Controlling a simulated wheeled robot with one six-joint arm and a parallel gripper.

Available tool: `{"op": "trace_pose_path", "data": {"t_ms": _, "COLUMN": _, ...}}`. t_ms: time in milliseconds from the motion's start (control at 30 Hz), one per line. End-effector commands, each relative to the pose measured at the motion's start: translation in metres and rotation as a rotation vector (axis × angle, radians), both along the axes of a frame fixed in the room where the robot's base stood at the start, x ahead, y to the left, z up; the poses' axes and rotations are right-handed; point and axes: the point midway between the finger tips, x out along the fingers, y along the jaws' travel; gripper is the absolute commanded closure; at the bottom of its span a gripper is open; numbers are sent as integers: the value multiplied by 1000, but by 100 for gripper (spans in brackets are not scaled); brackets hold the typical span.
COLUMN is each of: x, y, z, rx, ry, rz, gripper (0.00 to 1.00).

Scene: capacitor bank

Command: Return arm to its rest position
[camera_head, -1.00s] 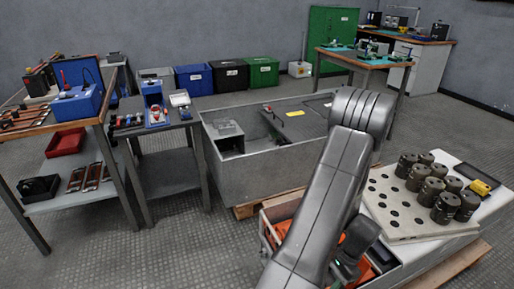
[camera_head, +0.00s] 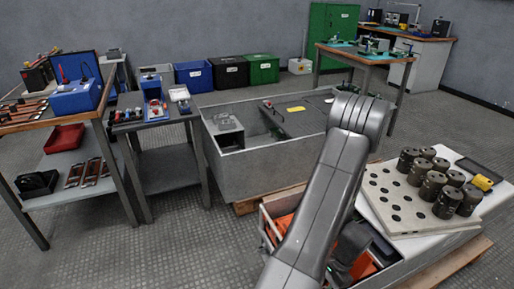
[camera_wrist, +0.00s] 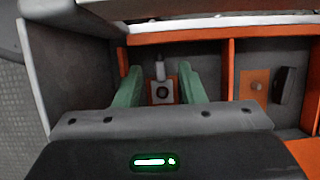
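My arm reaches down in the head view, and its end hangs over or in an open box with orange dividers (camera_head: 283,224). In the wrist view, my gripper (camera_wrist: 161,88) has its two green fingers spread apart. Between and beyond them a small orange plate with a dark round hole (camera_wrist: 163,91) and a light peg-like piece show. No object is visibly held. The fingertips are hidden in the head view. Whether the fingers touch anything in the box cannot be told.
A pale board with holes (camera_head: 386,203) bears several dark cylinders (camera_head: 432,184), right of my arm. A grey open cabinet (camera_head: 245,170) stands behind the box. Tool tables stand left (camera_head: 95,118). In the wrist view, box walls (camera_wrist: 75,70) and an orange divider (camera_wrist: 230,70) are near the fingers.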

Motion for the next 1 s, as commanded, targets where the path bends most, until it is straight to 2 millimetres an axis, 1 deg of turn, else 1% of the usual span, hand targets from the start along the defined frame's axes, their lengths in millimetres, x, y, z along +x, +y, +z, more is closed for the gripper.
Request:
{"op": "trace_pose_path", "data": {"t_ms": 33, "x": -2, "y": 4, "z": -15, "rx": 1, "ry": 2, "rz": 2, "gripper": 64}}
{"op": "trace_pose_path", "data": {"t_ms": 67, "x": -2, "y": 5, "z": -11, "rx": 0, "ry": 0, "rz": 2, "gripper": 64}}
{"op": "trace_pose_path", "data": {"t_ms": 100, "x": -1, "y": 4, "z": 4, "rx": -2, "ry": -3, "rz": 1, "gripper": 64}}
{"op": "trace_pose_path", "data": {"t_ms": 133, "x": -1, "y": 4, "z": 9, "rx": -2, "ry": -3, "rz": 1, "gripper": 64}}
{"op": "trace_pose_path", "data": {"t_ms": 800, "x": -1, "y": 3, "z": 99, "rx": -1, "ry": -1, "rz": 2, "gripper": 64}}
{"op": "trace_pose_path", "data": {"t_ms": 1000, "x": -1, "y": 3, "z": 117, "rx": -1, "ry": 0, "rz": 1, "gripper": 64}}
